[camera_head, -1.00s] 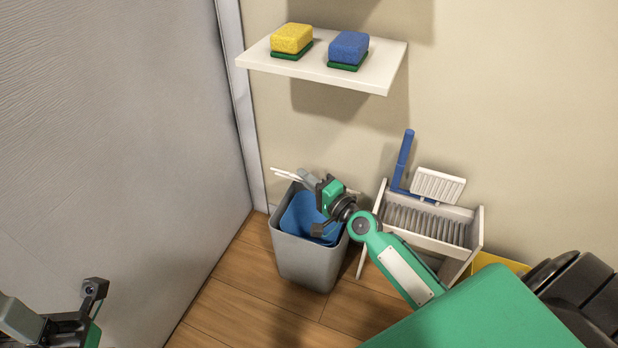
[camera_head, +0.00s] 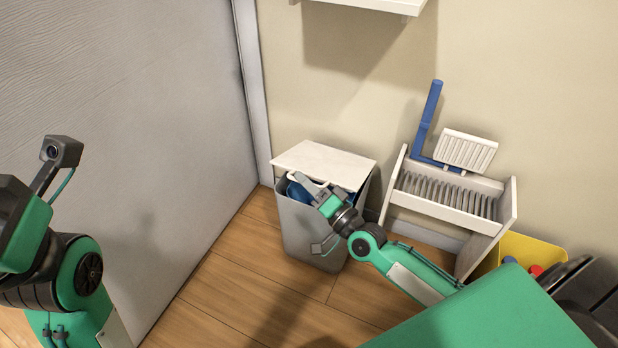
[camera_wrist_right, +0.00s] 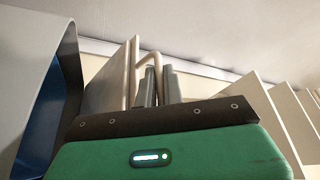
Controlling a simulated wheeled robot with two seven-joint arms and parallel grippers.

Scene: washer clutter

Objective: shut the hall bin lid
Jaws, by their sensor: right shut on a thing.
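The hall bin (camera_head: 303,240) is a grey box on the floor by the wall, with a blue inside (camera_wrist_right: 68,105) showing in the right wrist view. Its pale lid (camera_head: 325,160) is hinged at the back and stands partly raised, with a gap at the front. My right gripper (camera_head: 306,186) is at the lid's front edge, shut on the lid's pale loop handle (camera_wrist_right: 150,58). In the right wrist view both fingers (camera_wrist_right: 160,86) close around the handle, beside the lid's panel (camera_wrist_right: 112,80). My left arm shows at the left; its fingers are out of view.
Right of the bin stands a white slotted rack (camera_head: 452,205) with a blue-handled brush (camera_head: 428,120) and a white ribbed piece (camera_head: 466,151). A yellow box (camera_head: 528,250) is farther right. A white shelf (camera_head: 375,5) hangs above.

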